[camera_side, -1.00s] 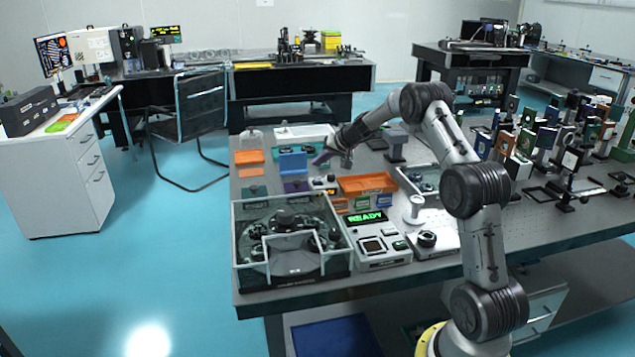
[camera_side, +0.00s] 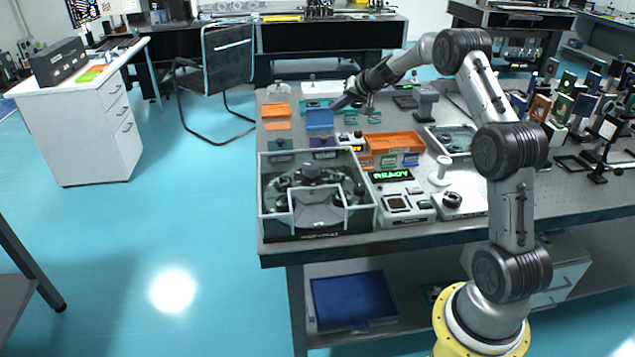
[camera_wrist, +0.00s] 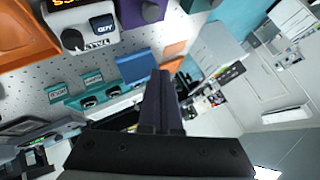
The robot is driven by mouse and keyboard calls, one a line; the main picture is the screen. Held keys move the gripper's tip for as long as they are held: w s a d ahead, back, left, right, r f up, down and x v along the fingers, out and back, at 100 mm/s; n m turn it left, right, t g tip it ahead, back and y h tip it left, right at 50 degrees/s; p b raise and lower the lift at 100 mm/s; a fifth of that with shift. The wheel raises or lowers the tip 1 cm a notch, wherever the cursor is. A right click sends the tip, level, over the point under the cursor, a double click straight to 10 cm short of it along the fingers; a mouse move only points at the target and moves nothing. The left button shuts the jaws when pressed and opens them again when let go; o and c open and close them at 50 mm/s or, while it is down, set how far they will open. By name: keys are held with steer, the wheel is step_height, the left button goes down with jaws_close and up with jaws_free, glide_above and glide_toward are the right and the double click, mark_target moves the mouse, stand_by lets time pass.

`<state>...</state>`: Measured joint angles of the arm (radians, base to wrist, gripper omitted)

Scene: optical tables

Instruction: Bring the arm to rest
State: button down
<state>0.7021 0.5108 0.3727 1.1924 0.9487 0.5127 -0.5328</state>
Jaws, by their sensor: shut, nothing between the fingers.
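My gripper (camera_side: 341,103) hangs above the back part of the perforated optical table (camera_side: 275,243), just right of the blue bin (camera_side: 320,119). It points down and to the left at a slant. In the wrist view my gripper (camera_wrist: 161,74) has its two dark fingers together, with nothing between them. There the blue bin (camera_wrist: 136,68) lies just left of the fingertips. The side view does not show clearly how high the fingertips are above the table.
An orange tray (camera_side: 392,142), a device reading READY (camera_side: 393,176) and a clear-walled box with a turntable (camera_side: 268,190) stand nearer the table's front. Several optic mounts (camera_side: 541,108) crowd the right side. A grey post (camera_side: 427,100) stands right of my gripper.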

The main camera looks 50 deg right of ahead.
steer(key=w+a+r+n+t, duration=0.1)
steer(key=w+a+r+n, duration=0.1)
steer(key=a+r, duration=0.65)
steer(key=s+a+r+n+y, duration=0.1)
steer(key=s+a+r+n, duration=0.1)
steer(key=s+a+r, duration=0.5)
steer(key=s+a+r+n+y, duration=0.1)
steer(key=a+r+n+y, duration=0.1)
steer(key=a+r, duration=0.65)
steer(key=s+a+f+n, duration=0.2)
steer(key=s+a+n, duration=0.1)
steer(key=s+a, duration=0.95)
steer(key=s+f+g, duration=0.2)
steer(key=s+f, duration=0.5)
steer(key=s, duration=0.3)
steer(key=s+f+n+g+h, duration=0.1)
steer(key=s+f+g, duration=0.2)
steer(key=s+f, duration=0.4)
steer(key=s, duration=0.4)
steer(key=shift+d+h, duration=0.3)
steer(key=shift+d, duration=0.1)
